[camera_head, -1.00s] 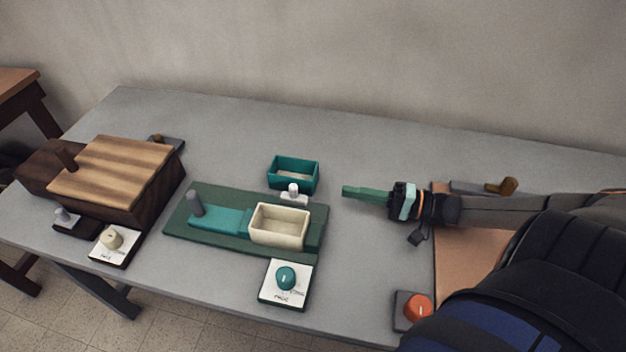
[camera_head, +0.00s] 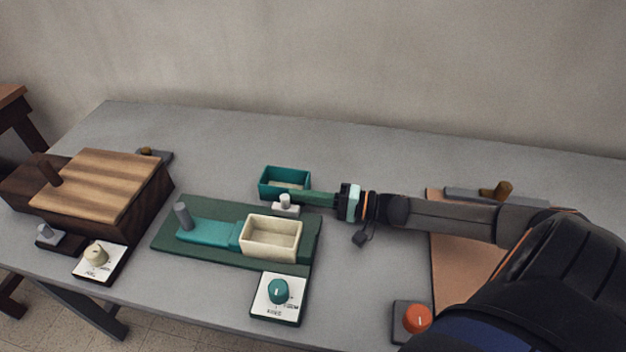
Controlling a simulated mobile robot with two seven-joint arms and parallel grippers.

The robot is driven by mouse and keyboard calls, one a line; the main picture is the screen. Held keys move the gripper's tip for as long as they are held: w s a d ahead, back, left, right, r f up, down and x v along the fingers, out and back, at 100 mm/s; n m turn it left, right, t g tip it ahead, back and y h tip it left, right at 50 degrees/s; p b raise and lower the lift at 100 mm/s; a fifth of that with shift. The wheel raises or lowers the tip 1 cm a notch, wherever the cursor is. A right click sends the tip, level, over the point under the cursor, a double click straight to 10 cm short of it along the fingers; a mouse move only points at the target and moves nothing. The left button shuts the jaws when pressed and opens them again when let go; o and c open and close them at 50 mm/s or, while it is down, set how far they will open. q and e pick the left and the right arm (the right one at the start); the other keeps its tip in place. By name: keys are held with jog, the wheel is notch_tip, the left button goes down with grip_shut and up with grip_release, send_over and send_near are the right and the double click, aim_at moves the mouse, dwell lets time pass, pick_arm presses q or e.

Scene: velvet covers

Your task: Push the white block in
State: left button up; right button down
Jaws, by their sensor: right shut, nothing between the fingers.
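The small white block (camera_head: 285,201) stands upright at the back edge of the green board (camera_head: 215,255), on a pale plate. My right gripper (camera_head: 296,197) is shut and empty, its green fingers pointing left. The fingertips are right beside the white block, just behind and to its right in the picture. I cannot tell whether they touch it. My left gripper is not in view.
A teal open box (camera_head: 268,187) stands just behind the fingertips. A cream open box (camera_head: 270,252) and a grey peg (camera_head: 183,216) are on the green board. A teal knob (camera_head: 278,291) is in front, a wooden box (camera_head: 97,225) at left.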

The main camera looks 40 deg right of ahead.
aim_at(298, 213)
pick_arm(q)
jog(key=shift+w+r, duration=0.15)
pick_arm(e)
jog(key=shift+s+a+r+p, duration=0.15)
jog(key=shift+a+p, duration=0.1)
jog(key=shift+p, duration=0.15)
jog(key=shift+s+a+r+p, duration=0.1)
jog(key=shift+s+a+p, duration=0.7)
jog(key=shift+p, duration=0.25)
jog(key=shift+s+a+p, duration=0.4)
jog(key=shift+a, duration=0.2)
jog(key=shift+f, duration=0.25)
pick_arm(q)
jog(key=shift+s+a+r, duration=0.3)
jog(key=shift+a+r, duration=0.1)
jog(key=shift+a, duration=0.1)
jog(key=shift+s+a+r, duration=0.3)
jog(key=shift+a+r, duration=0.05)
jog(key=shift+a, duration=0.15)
pick_arm(e)
jog(key=shift+s, duration=0.1)
jog(key=shift+a, duration=0.1)
